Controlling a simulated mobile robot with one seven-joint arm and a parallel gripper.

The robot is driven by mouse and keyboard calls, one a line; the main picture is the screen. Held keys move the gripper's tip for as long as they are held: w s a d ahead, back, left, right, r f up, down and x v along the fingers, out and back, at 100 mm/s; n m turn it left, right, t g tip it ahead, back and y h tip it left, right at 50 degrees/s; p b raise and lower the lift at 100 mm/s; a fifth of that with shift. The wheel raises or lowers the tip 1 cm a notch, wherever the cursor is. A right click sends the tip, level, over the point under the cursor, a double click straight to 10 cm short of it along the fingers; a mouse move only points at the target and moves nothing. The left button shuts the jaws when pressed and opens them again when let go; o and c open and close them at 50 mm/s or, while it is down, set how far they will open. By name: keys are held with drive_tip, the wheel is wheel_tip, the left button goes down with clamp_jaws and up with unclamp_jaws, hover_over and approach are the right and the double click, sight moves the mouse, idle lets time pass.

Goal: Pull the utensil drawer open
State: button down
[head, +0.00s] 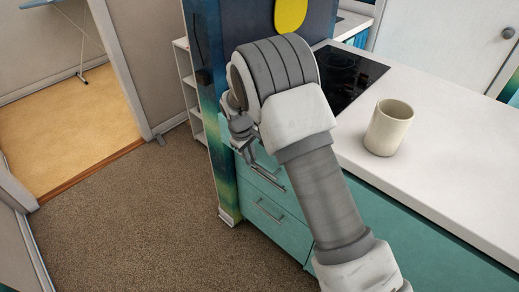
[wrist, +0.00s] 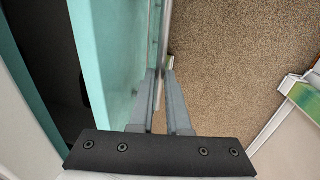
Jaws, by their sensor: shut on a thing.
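The utensil drawer has a teal front (wrist: 105,50), seen close up in the wrist view. A dark gap (wrist: 55,60) lies behind this front, so the drawer stands partly open. A dark shape shows dimly inside it; I cannot tell what it is. A thin metal bar handle (wrist: 165,35) runs along the outside of the front. My gripper (wrist: 161,80) is shut on this handle, with one finger on each side of the bar. In the head view my gripper (head: 262,158) is at the upper drawer level, and my arm hides much of the drawer.
A lower teal drawer (head: 285,230) with its own handle (head: 268,211) is below. A cream mug (head: 389,127) stands on the white counter (head: 440,185), near a black hob (head: 345,75). Open carpet (head: 130,220) lies left of the cabinet, with a doorway beyond.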

drive_tip(key=s+a, duration=1.3)
drive_tip(key=s, duration=0.3)
drive_tip(key=shift+s+b, duration=0.35)
drive_tip(key=c, duration=0.9)
unclamp_jaws()
drive_tip(key=s+r, duration=0.1)
drive_tip(key=r, duration=0.4)
drive_tip(key=a+r+p, duration=0.1)
drive_tip(key=r, duration=0.5)
drive_tip(key=s+a+r+p, duration=0.1)
drive_tip(key=r, duration=0.5)
drive_tip(key=shift+s+a+r, duration=0.1)
drive_tip(key=shift+s, duration=0.25)
